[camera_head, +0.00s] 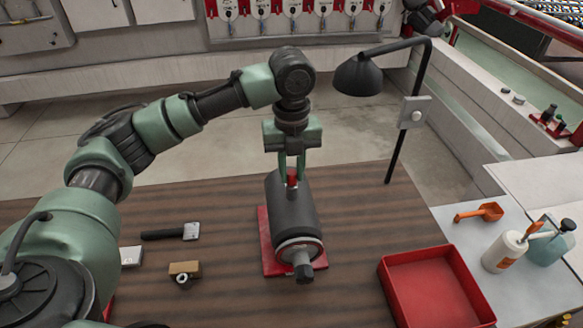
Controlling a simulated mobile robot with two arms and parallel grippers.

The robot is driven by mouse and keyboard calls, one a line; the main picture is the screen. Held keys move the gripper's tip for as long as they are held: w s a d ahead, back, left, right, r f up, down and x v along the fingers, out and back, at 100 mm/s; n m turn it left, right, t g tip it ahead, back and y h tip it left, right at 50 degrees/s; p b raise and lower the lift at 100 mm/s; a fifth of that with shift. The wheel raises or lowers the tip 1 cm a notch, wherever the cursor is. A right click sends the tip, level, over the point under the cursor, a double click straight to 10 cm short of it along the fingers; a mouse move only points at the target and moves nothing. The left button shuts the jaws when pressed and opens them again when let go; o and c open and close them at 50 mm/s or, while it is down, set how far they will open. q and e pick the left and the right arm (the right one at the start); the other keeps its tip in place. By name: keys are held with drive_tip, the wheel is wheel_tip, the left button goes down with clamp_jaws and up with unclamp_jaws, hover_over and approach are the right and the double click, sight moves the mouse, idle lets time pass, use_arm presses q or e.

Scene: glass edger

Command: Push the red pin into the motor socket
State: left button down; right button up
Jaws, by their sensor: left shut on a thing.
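The motor (291,212) is a dark grey cylinder lying on a red base plate (268,256) on the brown wooden table, its shaft end toward me. The red pin (292,178) shows as a small red piece at the top of the motor's far end. My left gripper (292,177) points straight down there, its green fingers shut on the red pin. The motor socket is hidden under the pin and fingers, so I cannot tell how deep the pin sits. My right gripper is not in view.
A hammer-like tool (172,232) and a small brown block (184,270) lie left of the motor. A red tray (433,290) stands at the right. A black desk lamp (360,76) rises behind the table. An orange scoop (480,213) and bottles (505,252) are on the white surface.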

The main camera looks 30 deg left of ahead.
use_arm(q)
drive_tip(key=shift+f, duration=0.25)
drive_tip(key=c, duration=1.1)
unclamp_jaws()
drive_tip(key=shift+f, duration=0.1)
drive_tip(key=shift+c, duration=0.2)
drive_tip(key=shift+r, duration=0.35)
wheel_tip(320, 180, up, 6)
drive_tip(key=shift+r+b, duration=0.15)
drive_tip(key=shift+b, duration=0.9)
drive_tip(key=shift+r, duration=0.45)
drive_tip(key=shift+f, duration=0.1)
